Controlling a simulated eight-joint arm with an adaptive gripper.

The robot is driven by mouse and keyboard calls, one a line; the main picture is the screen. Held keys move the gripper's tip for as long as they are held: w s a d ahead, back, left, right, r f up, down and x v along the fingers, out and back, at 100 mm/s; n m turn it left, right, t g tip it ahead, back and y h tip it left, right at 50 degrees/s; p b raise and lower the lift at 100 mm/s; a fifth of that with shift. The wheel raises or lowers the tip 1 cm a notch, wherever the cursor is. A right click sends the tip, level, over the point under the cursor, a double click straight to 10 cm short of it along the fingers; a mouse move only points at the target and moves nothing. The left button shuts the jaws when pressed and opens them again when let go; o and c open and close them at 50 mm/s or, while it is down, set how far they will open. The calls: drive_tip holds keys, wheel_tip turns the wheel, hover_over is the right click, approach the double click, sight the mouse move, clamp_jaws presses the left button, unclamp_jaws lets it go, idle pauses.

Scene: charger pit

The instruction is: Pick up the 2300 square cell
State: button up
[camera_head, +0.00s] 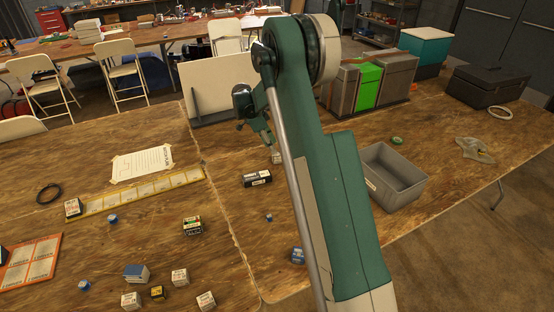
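I cannot read any label well enough to tell which cell is the 2300 square cell. Small block-shaped cells lie on the wooden table: a green-and-white one (192,226), a black-and-white long one (257,178), a blue-and-white one (137,273), a dark one with yellow (157,292) and several whitish ones, such as one at the front left (180,276). My gripper (272,146) is low over the table behind the black-and-white cell. A small pale block (277,157) is at its tip; I cannot tell whether it is held. My arm hides part of the table.
A grey open bin (393,178) stands right of my arm. A white panel (220,87) and green-and-grey boxes (369,84) stand at the back. A yellow strip (140,193) and an orange card (30,262) lie left. Bare table lies between the black-and-white and green-and-white cells.

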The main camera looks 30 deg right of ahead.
sight(276, 154)
drive_tip(key=shift+x, duration=1.3)
drive_tip(key=shift+b, duration=0.3)
drive_tip(key=shift+b+x, duration=0.8)
drive_tip(key=shift+x, duration=1.8)
drive_tip(key=shift+s+a, duration=0.1)
drive_tip(key=shift+s, duration=0.05)
drive_tip(key=c, duration=1)
drive_tip(key=shift+r, duration=0.15)
wheel_tip(276, 154, up, 10)
drive_tip(key=shift+f+p, duration=0.15)
drive_tip(key=shift+p, duration=1)
